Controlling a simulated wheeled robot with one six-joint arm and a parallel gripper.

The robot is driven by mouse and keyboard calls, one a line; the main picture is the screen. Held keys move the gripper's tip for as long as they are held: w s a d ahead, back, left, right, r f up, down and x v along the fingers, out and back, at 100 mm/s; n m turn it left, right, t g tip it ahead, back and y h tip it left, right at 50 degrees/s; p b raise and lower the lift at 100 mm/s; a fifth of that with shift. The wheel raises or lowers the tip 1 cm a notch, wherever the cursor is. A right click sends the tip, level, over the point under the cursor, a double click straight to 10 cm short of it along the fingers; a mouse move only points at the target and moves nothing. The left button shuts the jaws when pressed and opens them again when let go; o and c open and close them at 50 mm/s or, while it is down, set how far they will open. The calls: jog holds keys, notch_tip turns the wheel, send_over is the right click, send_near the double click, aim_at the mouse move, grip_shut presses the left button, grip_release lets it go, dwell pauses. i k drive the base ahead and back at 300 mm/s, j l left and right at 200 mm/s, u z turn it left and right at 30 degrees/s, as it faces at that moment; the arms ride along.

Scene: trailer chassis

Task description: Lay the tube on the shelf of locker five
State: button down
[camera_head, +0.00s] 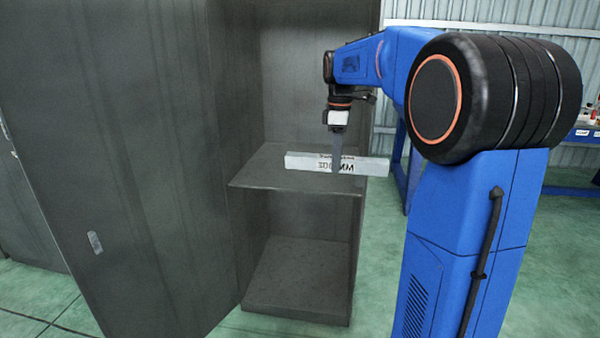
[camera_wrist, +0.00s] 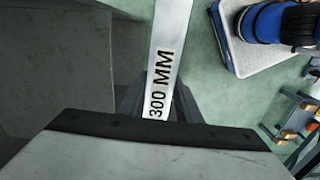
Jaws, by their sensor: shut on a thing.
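The tube (camera_head: 305,162) is a pale grey square bar marked "300 MM". My gripper (camera_head: 337,165) is shut on it, pointing down, and holds it level at the shelf's front right side. The tube's right end sticks out past the locker's right side in the picture. I cannot tell whether the tube touches the shelf. In the wrist view the tube (camera_wrist: 175,40) runs up from between the fingers (camera_wrist: 158,105). The dark grey locker stands open, with its middle shelf (camera_head: 265,179) bare apart from the tube. No locker number is visible.
The open locker door (camera_head: 120,150) stands on the left. A lower compartment floor (camera_head: 290,285) lies empty below the shelf. A blue bench (camera_head: 575,190) with small items is at the far right. Green floor is clear in front of the locker.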

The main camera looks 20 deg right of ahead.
aim_at(298, 176)
jog(key=i, duration=1)
